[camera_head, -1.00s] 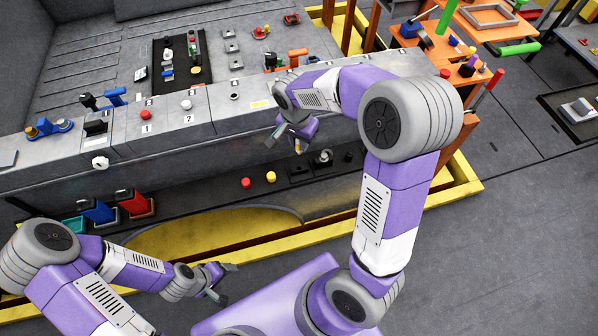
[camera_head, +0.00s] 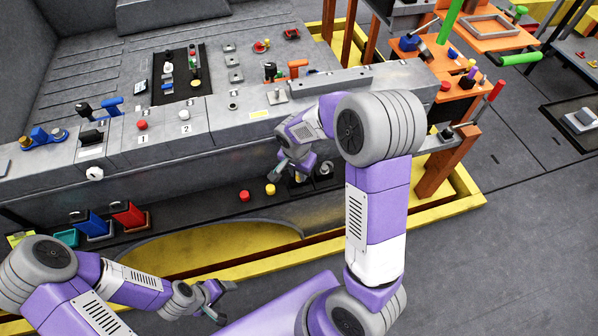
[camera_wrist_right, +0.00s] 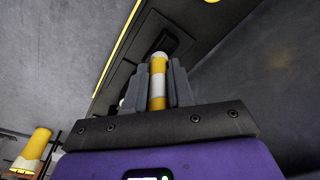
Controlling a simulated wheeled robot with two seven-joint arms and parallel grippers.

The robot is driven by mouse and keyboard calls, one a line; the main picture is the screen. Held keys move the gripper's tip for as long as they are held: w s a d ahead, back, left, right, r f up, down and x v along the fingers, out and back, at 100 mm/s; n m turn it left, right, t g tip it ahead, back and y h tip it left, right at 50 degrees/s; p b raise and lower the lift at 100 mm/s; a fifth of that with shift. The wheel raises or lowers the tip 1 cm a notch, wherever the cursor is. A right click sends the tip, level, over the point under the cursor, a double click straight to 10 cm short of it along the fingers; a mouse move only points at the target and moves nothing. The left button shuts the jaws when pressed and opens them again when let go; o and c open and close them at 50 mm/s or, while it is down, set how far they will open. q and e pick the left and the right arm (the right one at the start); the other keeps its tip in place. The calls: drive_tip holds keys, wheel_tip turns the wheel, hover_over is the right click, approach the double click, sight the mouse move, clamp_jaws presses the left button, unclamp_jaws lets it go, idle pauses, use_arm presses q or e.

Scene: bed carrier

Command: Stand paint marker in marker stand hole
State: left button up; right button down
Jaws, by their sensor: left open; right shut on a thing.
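The paint marker (camera_wrist_right: 157,83), a yellow and white rod with a pale rounded tip, stands between the fingers of my right gripper (camera_wrist_right: 158,92) in the right wrist view. That gripper is shut on it. In the head view my right gripper (camera_head: 284,176) hangs in front of the console, just over the dark lower shelf, and mostly hides the marker. A black plate with a dark recess (camera_wrist_right: 168,42) lies beyond the tip; I cannot tell whether it is the marker stand, or the gap to it. My left gripper (camera_head: 217,298) is open and empty at the lower left.
A red button (camera_head: 245,195) and a yellow button (camera_head: 270,190) sit on the shelf left of my right gripper. A round grey knob (camera_head: 325,168) is to its right. The console front (camera_head: 215,165) rises behind. A yellow-and-white object (camera_wrist_right: 33,150) shows at the wrist view's lower left.

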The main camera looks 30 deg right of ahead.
drive_tip(key=c, duration=1)
unclamp_jaws()
drive_tip(key=shift+f, duration=0.2)
wheel_tip(320, 180, up, 7)
drive_tip(key=shift+s+f+p, duration=0.1)
drive_tip(key=shift+p, duration=0.9)
drive_tip(key=shift+s+r, duration=0.1)
drive_tip(key=shift+r, duration=0.35)
